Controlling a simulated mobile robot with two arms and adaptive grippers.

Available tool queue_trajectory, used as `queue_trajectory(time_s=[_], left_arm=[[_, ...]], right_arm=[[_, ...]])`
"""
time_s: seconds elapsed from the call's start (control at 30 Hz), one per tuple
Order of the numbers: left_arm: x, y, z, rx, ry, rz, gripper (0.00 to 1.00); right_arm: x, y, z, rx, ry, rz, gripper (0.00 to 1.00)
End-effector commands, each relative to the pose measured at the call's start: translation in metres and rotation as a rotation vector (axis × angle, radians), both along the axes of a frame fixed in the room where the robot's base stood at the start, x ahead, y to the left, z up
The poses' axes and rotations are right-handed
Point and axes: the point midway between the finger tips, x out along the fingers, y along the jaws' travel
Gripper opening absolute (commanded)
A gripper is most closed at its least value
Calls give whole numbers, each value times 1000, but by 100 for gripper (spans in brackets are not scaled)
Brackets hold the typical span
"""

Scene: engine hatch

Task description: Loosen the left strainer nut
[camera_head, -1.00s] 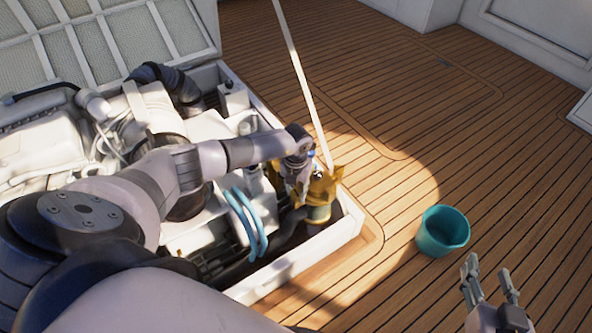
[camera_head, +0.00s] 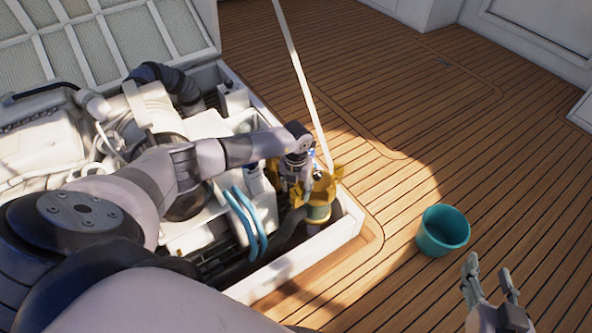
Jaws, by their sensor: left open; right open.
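The strainer (camera_head: 318,213) stands in the near right corner of the engine hatch, with a yellow brass top. Yellow lobed nuts (camera_head: 323,185) sit on that top, partly hidden by my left gripper. My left gripper (camera_head: 300,183) reaches in from the left and points down at the left side of the brass top. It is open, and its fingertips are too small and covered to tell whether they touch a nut. My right gripper (camera_head: 490,277) is open and empty, over the deck at the lower right.
A teal bucket (camera_head: 442,231) stands on the wooden deck (camera_head: 400,130) right of the hatch. A pale prop rod (camera_head: 303,80) rises beside the strainer. Blue hoses (camera_head: 246,225) and the white engine (camera_head: 40,150) fill the hatch. The deck behind is clear.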

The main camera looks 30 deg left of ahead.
Motion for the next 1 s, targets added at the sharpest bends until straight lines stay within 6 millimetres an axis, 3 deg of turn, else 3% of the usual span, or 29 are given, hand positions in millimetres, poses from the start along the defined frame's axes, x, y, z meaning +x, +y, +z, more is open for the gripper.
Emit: queue_trajectory(time_s=[0.5,0.7,1.0], left_arm=[[1,0,98,0,-4,1,51],[0,0,112,1,-2,0,51],[0,0,112,0,-1,-3,50]], right_arm=[[0,0,0,0,1,0,42],[0,0,0,0,1,0,42],[0,0,0,0,2,0,42]])
